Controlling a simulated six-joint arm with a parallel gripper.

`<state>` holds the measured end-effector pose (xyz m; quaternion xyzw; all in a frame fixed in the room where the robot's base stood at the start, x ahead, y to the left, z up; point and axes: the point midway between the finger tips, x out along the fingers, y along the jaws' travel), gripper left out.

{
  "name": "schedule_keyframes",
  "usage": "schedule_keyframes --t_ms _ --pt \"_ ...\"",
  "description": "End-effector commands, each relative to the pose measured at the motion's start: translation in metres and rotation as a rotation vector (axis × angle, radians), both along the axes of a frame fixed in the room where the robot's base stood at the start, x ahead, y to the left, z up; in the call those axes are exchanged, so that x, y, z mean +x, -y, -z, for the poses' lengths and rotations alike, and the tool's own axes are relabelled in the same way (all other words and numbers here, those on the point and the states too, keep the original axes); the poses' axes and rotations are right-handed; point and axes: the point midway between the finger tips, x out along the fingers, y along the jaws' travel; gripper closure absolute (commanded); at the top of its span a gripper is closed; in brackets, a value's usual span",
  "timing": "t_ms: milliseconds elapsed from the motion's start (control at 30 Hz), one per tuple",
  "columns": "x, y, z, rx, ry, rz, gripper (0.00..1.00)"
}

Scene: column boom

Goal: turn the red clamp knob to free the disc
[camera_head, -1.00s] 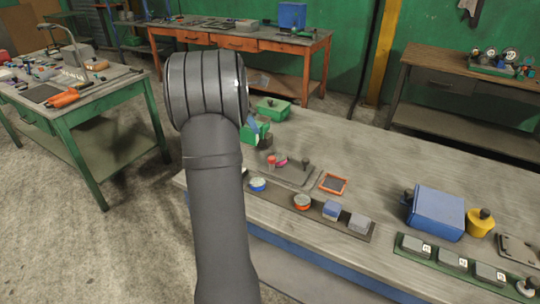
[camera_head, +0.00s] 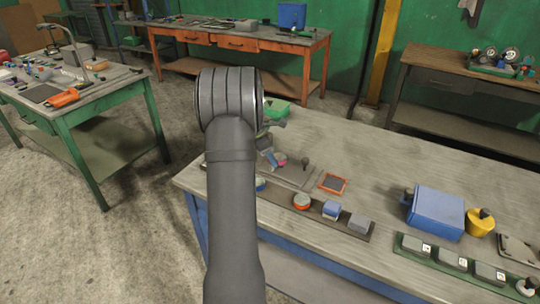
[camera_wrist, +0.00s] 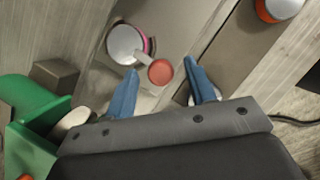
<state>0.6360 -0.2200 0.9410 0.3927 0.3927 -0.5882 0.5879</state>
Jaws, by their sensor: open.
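The red clamp knob (camera_wrist: 160,72) shows in the wrist view as a round red top. It sits beside a white-topped disc (camera_wrist: 123,42) with pink at its edge, on a grey plate. My gripper (camera_wrist: 160,66) is open, with one blue finger on the left and one on the right of the knob. The right finger is a little apart from it; I cannot tell whether the left one touches. In the head view, my arm and fingers cover the knob, and the pink of the disc (camera_head: 282,162) shows beside a blue finger.
A green box (camera_wrist: 28,135) stands close left of my gripper in the wrist view. A blue box (camera_head: 436,213) stands farther right.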

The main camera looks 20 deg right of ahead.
Motion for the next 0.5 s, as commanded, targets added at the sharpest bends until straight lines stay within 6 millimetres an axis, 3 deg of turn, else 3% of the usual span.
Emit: schedule_keyframes --t_ms 200,400,500 --pt "0.0000 0.0000 0.0000 0.000 0.000 0.000 0.52" --pt "0.0001 -0.0001 -0.0003 0.000 0.000 0.000 0.91" --pt "0.0001 -0.0002 -0.0004 0.000 0.000 0.000 0.95"
